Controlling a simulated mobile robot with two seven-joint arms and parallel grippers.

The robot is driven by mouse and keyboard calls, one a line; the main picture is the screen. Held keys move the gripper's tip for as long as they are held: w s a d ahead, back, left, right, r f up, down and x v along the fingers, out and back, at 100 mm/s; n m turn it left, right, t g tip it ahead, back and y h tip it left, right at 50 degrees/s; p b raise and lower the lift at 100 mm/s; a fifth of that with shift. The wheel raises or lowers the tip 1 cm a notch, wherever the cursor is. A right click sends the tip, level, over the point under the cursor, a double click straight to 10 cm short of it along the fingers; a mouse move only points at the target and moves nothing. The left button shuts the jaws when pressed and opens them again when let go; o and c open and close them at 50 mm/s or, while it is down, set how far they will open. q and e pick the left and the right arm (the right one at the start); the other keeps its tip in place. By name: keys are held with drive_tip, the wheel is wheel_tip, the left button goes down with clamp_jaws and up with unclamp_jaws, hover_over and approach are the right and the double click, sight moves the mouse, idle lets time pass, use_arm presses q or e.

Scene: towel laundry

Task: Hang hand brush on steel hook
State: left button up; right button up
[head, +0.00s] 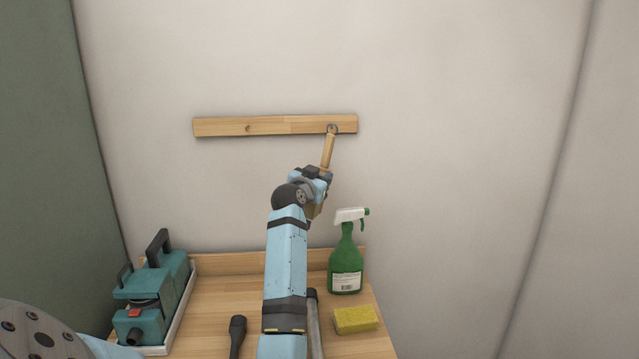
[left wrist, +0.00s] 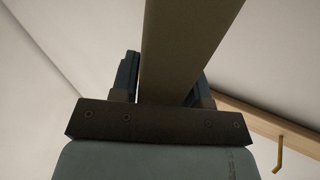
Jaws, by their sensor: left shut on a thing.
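The hand brush (head: 328,152) is held up in front of the wall, its wooden handle slanting upward with a ring at the top. My left gripper (head: 318,176) is shut on the brush. In the left wrist view the fingers (left wrist: 165,85) grip both sides of the broad brush body (left wrist: 185,45). The ring overlaps the right end of the wooden rail (head: 285,125); I cannot tell whether it is around a hook or only in front of it. The steel hook is not clearly visible there. My right gripper is out of view.
A small hook (head: 248,128) is on the rail's left part; a brass-coloured hook (left wrist: 281,155) shows in the left wrist view. Below stands a wooden bench (head: 215,285) with a green spray bottle (head: 346,265), yellow sponge (head: 355,319), teal machine (head: 150,290) and dark-ended tool (head: 237,335).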

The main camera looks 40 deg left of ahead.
use_arm(q)
drive_tip(key=w+a, duration=0.1)
drive_tip(key=w+a+b, duration=0.1)
drive_tip(key=a, duration=0.1)
drive_tip(key=shift+w+f, duration=0.2)
drive_tip(key=shift+f, duration=0.1)
idle(0.7)
drive_tip(key=o, duration=1.1)
drive_tip(key=shift+f, duration=0.1)
